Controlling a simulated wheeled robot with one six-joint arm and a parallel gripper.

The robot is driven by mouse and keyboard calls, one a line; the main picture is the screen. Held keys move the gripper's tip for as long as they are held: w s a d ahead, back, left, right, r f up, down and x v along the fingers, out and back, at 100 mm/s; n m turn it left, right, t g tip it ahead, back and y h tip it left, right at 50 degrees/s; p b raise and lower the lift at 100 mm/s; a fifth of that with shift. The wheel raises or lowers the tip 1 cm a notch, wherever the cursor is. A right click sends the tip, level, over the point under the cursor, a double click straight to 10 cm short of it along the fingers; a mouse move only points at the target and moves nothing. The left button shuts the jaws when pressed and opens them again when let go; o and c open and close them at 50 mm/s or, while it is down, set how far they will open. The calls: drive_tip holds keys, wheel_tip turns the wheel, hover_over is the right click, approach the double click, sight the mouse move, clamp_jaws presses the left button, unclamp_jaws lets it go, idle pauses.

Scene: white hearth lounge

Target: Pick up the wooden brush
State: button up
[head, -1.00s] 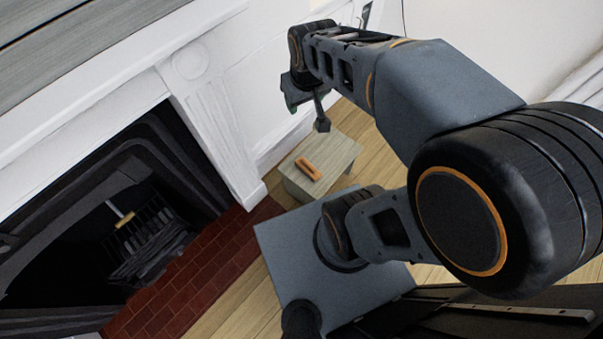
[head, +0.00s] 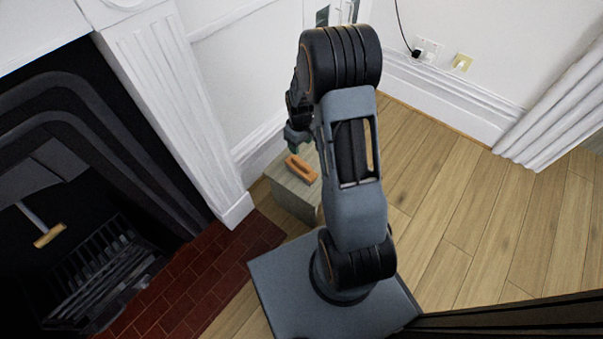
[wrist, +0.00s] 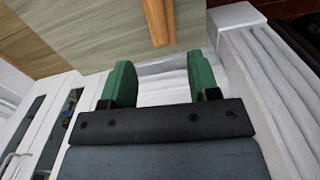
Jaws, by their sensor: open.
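The wooden brush (head: 301,169) is an orange-brown block lying on top of a low grey wooden box (head: 292,197) beside the fireplace pilaster. In the wrist view, one end of the brush (wrist: 158,22) shows at the top edge, beyond the fingertips. My gripper (wrist: 160,78) has two green fingers spread apart with nothing between them. In the head view, my gripper (head: 297,138) is close to the far end of the brush and apart from it. The arm hides part of the box's right side.
A fireplace with a grate (head: 105,275) and a white pilaster (head: 178,110) stands left of the box. The red brick hearth (head: 205,280) lies in front. The wooden floor (head: 470,210) to the right is clear. A white wall (head: 235,65) stands behind the box.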

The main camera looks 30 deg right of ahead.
sight(301, 162)
wheel_tip(301, 162, down, 6)
drive_tip(key=shift+f+b, duration=0.1)
drive_tip(key=shift+b, duration=0.8)
drive_tip(key=shift+d+f+b, duration=0.15)
drive_tip(key=shift+f+b, duration=1.4)
drive_tip(key=shift+f, duration=1.1)
drive_tip(key=shift+r, duration=0.1)
clamp_jaws()
